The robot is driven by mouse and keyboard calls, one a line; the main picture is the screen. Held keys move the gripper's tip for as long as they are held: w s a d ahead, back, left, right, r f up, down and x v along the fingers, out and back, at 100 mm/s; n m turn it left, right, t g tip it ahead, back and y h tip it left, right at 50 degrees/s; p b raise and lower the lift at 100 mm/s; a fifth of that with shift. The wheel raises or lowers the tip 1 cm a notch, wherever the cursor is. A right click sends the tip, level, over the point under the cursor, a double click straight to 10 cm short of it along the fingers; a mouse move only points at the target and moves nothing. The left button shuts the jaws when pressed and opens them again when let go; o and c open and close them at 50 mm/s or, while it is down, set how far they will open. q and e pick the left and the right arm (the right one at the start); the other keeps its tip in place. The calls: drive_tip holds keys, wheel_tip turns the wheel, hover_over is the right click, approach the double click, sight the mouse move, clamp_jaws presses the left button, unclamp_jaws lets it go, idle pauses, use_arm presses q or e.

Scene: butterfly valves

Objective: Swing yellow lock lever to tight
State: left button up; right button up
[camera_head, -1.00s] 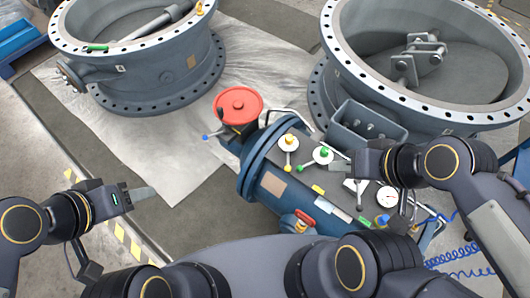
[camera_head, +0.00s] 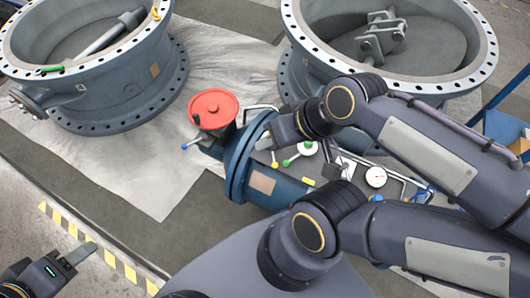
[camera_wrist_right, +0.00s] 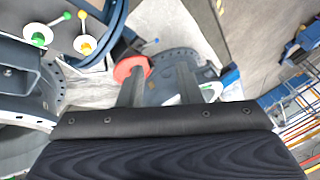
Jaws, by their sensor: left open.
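The yellow lock lever (camera_head: 275,163) is on the dark top of the blue valve body in the head view. My right gripper and wrist cover its hub there; its lower end shows. In the right wrist view its hub and arm (camera_wrist_right: 84,44) are at upper left, outside the fingers. My right gripper (camera_head: 270,140) is over the lever area; in the wrist view its fingers (camera_wrist_right: 158,88) are apart with nothing between them. My left gripper (camera_head: 78,256) is open and empty at lower left, above the floor, far from the lever.
A green-knobbed lever (camera_head: 306,148) sits right beside the yellow one. A red handwheel (camera_head: 213,109) stands at the valve's left end. A gauge (camera_head: 375,177) is further right. Large grey flanged rings (camera_head: 100,90) stand behind.

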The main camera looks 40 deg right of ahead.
drive_tip(key=f, duration=0.1)
drive_tip(key=m+g+h+b, duration=0.4)
drive_tip(key=g+h+b, duration=0.25)
drive_tip(key=b, duration=0.95)
approach(273, 157)
drive_tip(key=d, duration=0.1)
drive_tip(key=shift+y, duration=0.45)
drive_tip(key=f, duration=0.2)
drive_tip(key=d+f+b, duration=0.1)
drive_tip(key=f, duration=0.2)
drive_tip(key=f+b, duration=0.1)
drive_tip(key=f, duration=0.1)
drive_tip(key=shift+s+d+f, duration=0.15)
drive_tip(key=shift+s+d, duration=0.05)
drive_tip(key=shift+s, duration=0.1)
drive_tip(key=shift+c, duration=0.4)
clamp_jaws()
